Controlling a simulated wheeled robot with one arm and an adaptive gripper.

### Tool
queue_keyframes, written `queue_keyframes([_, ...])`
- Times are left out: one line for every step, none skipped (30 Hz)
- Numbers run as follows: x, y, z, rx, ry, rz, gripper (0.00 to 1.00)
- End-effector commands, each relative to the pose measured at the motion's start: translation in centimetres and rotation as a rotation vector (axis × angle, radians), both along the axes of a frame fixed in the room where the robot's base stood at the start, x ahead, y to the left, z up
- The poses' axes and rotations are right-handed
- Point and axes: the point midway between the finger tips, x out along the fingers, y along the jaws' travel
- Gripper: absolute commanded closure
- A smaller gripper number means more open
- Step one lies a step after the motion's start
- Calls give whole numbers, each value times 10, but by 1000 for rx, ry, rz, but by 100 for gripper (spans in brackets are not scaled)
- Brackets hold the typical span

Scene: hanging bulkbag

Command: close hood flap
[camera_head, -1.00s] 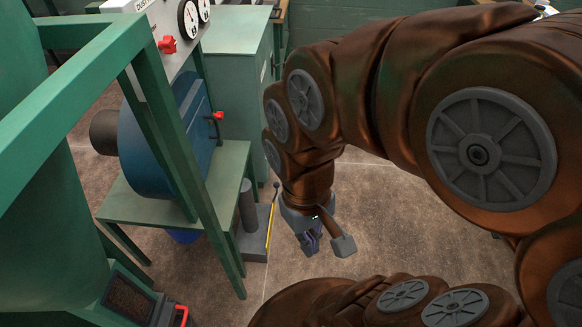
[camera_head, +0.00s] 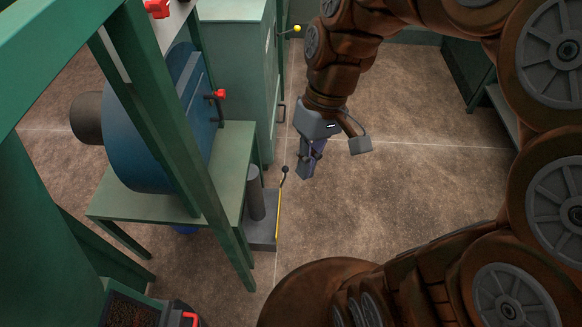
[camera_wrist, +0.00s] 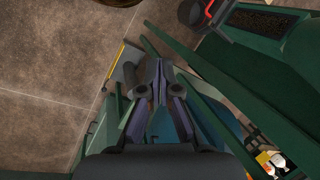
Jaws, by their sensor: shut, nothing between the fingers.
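My gripper (camera_head: 306,170) is shut and empty, pointing down over open floor, right of the green frame. Its fingers are together in the wrist view (camera_wrist: 157,78). I cannot tell for sure which part is the hood flap. In the wrist view the box (camera_wrist: 265,18) and red handle (camera_wrist: 209,12) are at the top right. My gripper is well apart from both.
A blue round housing (camera_head: 150,150) with a red-tipped lever (camera_head: 219,95) sits on a green stand (camera_head: 236,145). A grey base with an upright lever (camera_head: 281,185) stands beside it. A green cabinet (camera_head: 235,75) is behind. Brown floor (camera_head: 420,180) is clear to the right.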

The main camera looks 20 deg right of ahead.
Motion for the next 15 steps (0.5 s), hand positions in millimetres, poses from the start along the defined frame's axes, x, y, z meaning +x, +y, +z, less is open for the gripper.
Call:
queue_keyframes([15,5,-14,35,-2,23,100])
queue_keyframes([23,8,-18,56,-4,39,100])
queue_keyframes([34,11,-22,85,-6,61,100])
queue_keyframes([42,14,-25,108,-11,77,100])
queue_keyframes([51,16,-29,130,-15,91,100])
queue_keyframes([62,19,-34,159,-23,110,100])
queue_keyframes([70,21,-37,180,-28,124,100])
queue_keyframes([79,23,-41,202,-34,137,100])
queue_keyframes([91,25,-47,229,-44,155,100])
queue_keyframes([99,26,-51,250,-52,167,100])
queue_keyframes([107,27,-55,272,-59,179,100])
queue_keyframes([118,28,-62,299,-67,195,100])
queue_keyframes([127,29,-66,321,-76,208,100])
queue_keyframes([136,30,-70,341,-86,220,100])
queue_keyframes([146,30,-77,367,-96,235,100])
